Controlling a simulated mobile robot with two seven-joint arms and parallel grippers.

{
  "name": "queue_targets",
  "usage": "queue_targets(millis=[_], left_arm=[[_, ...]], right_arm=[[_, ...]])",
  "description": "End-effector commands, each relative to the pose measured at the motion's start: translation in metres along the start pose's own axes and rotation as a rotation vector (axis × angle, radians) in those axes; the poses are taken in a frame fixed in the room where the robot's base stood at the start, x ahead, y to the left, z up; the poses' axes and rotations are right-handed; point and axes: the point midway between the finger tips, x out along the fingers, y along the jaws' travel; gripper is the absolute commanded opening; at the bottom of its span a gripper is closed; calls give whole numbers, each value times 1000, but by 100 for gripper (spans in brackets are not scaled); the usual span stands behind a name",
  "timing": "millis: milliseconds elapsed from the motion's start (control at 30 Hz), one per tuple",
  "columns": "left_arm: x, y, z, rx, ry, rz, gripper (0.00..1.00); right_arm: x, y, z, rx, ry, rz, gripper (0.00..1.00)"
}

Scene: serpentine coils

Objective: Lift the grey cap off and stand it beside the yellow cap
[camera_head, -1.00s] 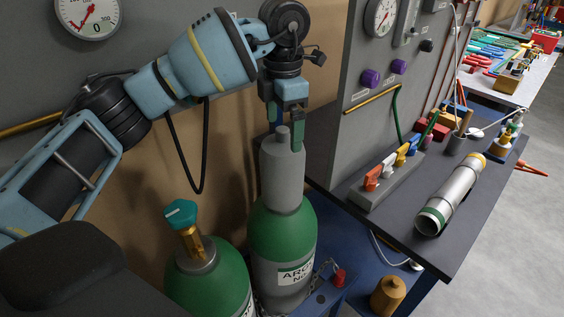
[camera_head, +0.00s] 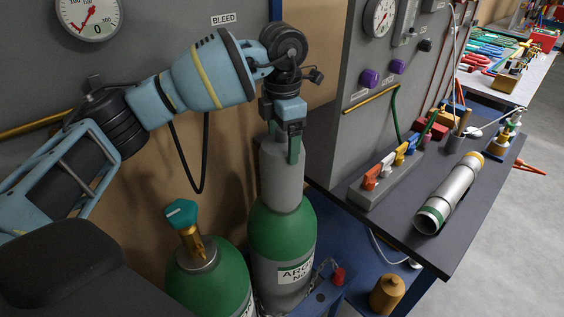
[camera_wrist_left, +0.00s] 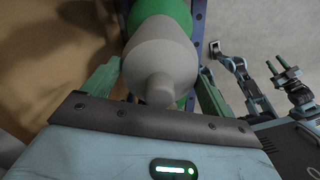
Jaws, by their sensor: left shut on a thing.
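The grey cap (camera_head: 282,175) sits on top of the green and grey argon cylinder (camera_head: 282,232). My left gripper (camera_head: 289,150) has come down over the cap from above, its green fingers on either side, and is shut on it. In the left wrist view the cap (camera_wrist_left: 160,55) lies between the two fingers (camera_wrist_left: 160,85). The yellow cap (camera_head: 387,294), dull and ochre, stands upright at the lower right of the cylinder. My right gripper (camera_wrist_left: 283,68) shows small in the left wrist view, away from the cap, with its fingers apart.
A second green cylinder (camera_head: 208,281) with a brass valve and teal knob stands to the left. A chain with a red tag (camera_head: 338,276) hangs by the argon cylinder. The dark bench (camera_head: 400,225) at right holds a valve block (camera_head: 385,182) and a silver tube (camera_head: 450,195).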

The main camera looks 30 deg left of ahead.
Motion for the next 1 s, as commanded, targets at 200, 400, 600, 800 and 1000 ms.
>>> queue_targets(millis=[200,400,600,800,1000], left_arm=[[-2,0,0,-1,-2,1,31],[-7,0,0,-1,-3,2,31],[-36,0,1,0,-6,2,31],[-87,0,1,0,-6,3,31],[-140,-1,0,-1,-10,7,31]], right_arm=[[-1,0,1,0,-2,0,36],[-1,0,2,0,-3,0,36],[-1,0,2,0,-3,-1,36],[-1,0,1,-1,-1,-1,36],[-6,2,-18,-8,30,2,36]])
